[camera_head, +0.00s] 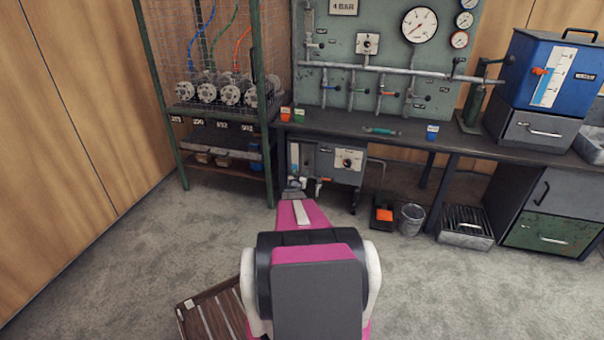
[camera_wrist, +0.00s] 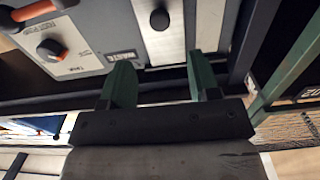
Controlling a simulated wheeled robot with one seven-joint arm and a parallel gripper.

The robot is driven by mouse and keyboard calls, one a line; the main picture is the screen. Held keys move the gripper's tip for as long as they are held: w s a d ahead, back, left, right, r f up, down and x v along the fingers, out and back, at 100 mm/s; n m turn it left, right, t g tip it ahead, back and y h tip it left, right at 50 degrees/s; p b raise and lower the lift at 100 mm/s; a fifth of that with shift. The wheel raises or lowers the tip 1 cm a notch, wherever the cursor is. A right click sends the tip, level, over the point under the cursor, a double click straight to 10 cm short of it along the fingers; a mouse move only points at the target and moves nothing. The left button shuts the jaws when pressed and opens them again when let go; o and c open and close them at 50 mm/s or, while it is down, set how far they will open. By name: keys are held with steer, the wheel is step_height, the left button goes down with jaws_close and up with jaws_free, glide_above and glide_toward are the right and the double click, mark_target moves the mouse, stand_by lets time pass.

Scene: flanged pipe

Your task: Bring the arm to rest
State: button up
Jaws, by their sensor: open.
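My gripper (camera_wrist: 160,72) shows in the wrist view with its two green fingers apart and nothing between them. Its fingertips point toward a grey panel (camera_wrist: 90,30) with a black knob and an orange lever; I cannot tell how close they are. In the head view my magenta and white arm (camera_head: 300,255) reaches forward over the floor toward the grey cabinet (camera_head: 345,162) under the bench. The gripper itself is mostly hidden behind the arm there.
The workbench (camera_head: 400,138) carries gauges and pipes behind it and a blue tank (camera_head: 548,80) at right. A green wire rack (camera_head: 185,120) with flanged parts stands at left. A bucket (camera_head: 411,219), a metal tray (camera_head: 466,228) and a wooden pallet (camera_head: 215,312) are on the floor.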

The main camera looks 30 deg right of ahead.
stand_by(0.3)
steer(key=s+a+r+n+g+y, duration=0.1)
steer(key=a+r+n+y, duration=0.2)
steer(key=a, duration=0.8)
steer(key=s+a+r+n+y, duration=0.1)
steer(key=a+r+n+y, duration=0.3)
steer(key=a, duration=0.7)
steer(key=s+a+r+g+y, duration=0.15)
steer(key=a+y, duration=0.35)
steer(key=a, duration=0.6)
steer(key=s+a+r+n+g+y, duration=0.1)
steer(key=s+a+r+g, duration=0.3)
steer(key=s+a, duration=0.5)
steer(key=s+a+r+n+g, duration=0.2)
steer(key=s+a+r+g, duration=0.3)
steer(key=s+a, duration=0.5)
steer(key=s, duration=0.6)
steer(key=shift+s+a+r+y, duration=0.2)
steer(key=shift+s+r+y, duration=0.1)
steer(key=shift+r+y, duration=0.1)
steer(key=shift+d+f, duration=0.1)
